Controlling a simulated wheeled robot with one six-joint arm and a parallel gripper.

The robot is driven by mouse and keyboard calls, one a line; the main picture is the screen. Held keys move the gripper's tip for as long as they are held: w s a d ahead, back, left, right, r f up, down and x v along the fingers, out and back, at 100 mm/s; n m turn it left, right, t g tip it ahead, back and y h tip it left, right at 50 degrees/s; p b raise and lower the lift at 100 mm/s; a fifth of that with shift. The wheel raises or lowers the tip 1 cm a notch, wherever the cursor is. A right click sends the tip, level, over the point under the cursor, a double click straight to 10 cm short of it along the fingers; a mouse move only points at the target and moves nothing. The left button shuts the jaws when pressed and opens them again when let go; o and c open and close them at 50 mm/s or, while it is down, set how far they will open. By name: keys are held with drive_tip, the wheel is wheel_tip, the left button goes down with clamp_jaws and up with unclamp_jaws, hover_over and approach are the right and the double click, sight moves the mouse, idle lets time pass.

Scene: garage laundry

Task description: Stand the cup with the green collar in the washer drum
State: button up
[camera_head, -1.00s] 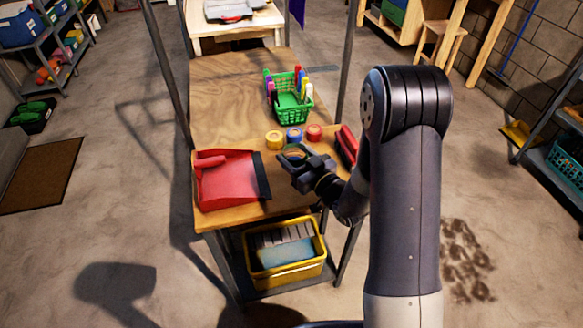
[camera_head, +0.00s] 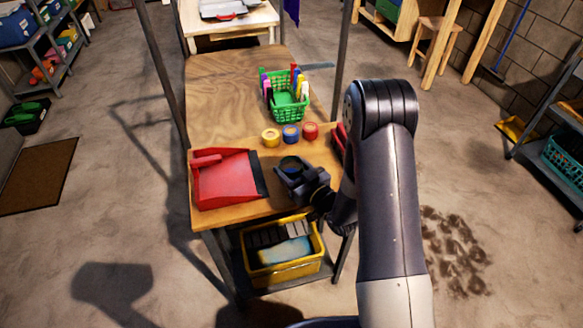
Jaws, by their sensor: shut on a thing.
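My gripper (camera_head: 290,174) is over the near part of the wooden workbench (camera_head: 225,75), just right of the red dustpan. It is shut on a small round-rimmed cup (camera_head: 290,163) with a dark opening facing up. The jaws hide most of the cup, and its collar colour is too small to make out. I cannot tell whether its base touches the bench. No washer or drum is in view.
Yellow (camera_head: 270,137), blue (camera_head: 290,133) and red (camera_head: 310,130) tape rolls lie just beyond my gripper. A green basket (camera_head: 289,107) of markers stands farther back. The red dustpan (camera_head: 225,182) is at left. A yellow bin (camera_head: 283,270) sits on the lower shelf.

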drive_tip(key=shift+f, duration=0.2)
drive_tip(key=o, duration=0.9)
drive_tip(key=shift+r, duration=0.1)
drive_tip(key=shift+o, duration=0.2)
drive_tip(key=shift+r, duration=0.1)
